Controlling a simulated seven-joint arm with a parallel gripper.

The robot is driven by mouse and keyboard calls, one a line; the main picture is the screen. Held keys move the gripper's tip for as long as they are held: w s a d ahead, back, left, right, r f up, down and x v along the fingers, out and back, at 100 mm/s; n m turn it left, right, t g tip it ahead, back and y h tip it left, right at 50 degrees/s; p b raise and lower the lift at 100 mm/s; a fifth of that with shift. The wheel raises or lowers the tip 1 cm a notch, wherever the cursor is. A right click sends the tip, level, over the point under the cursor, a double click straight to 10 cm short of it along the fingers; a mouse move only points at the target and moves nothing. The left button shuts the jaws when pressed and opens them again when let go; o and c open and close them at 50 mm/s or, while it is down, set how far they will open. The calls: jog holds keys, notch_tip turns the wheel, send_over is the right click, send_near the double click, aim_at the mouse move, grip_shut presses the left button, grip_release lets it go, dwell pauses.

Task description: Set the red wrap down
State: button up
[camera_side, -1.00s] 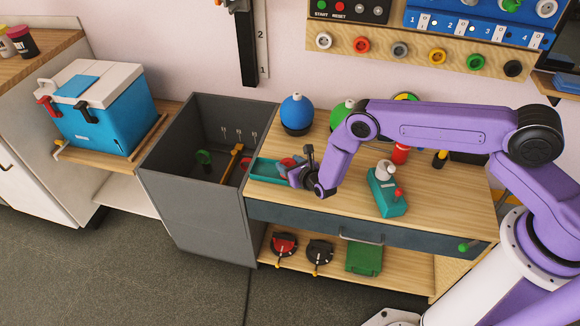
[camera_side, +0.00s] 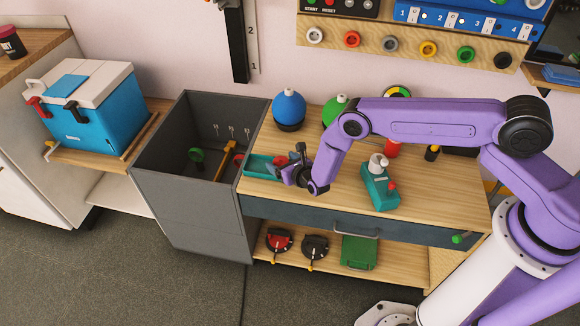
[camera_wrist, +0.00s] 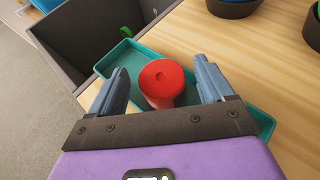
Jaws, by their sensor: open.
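The red wrap (camera_wrist: 162,84) is a red cylinder in the teal tray (camera_wrist: 262,118), with one round end facing the wrist camera. Whether it stands fully upright or leans I cannot tell. My gripper (camera_wrist: 160,66) is open, with one blue-grey finger on each side of the wrap and a visible gap to both. In the side view my gripper (camera_side: 292,164) is low over the tray (camera_side: 256,168) at the left end of the wooden worktop. There only a small red part of the wrap (camera_side: 281,160) shows; my fingers hide the rest.
A deep grey open bin (camera_side: 190,205) adjoins the worktop on the left. A blue round bottle (camera_side: 289,106) and a green one stand behind the tray. The worktop's front middle is clear.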

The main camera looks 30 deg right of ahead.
jog(key=v, duration=1.2)
jog(key=d+r+m+g+h, duration=0.15)
jog(key=r+m+h, duration=0.25)
jog(key=r, duration=0.5)
jog(key=d+r+m+t+h, duration=0.1)
jog(key=d+r+m+h, duration=0.25)
jog(key=r, duration=0.55)
jog(key=s+d+r+m+g+h, duration=0.1)
jog(key=s+d+r+m+g, duration=0.35)
jog(key=s+r+m, duration=0.3)
jog(key=s+r+m+g+y, duration=0.2)
jog(key=s+r+y, duration=0.1)
jog(key=s, duration=0.6)
jog(key=s+r+m+g+y, duration=0.2)
jog(key=s+m+g+y, duration=0.1)
jog(key=s, duration=0.5)
jog(key=s+r+m+g+y, duration=0.3)
jog(key=s, duration=0.6)
jog(key=shift+s+r, duration=0.3)
jog(key=shift+r, duration=0.05)
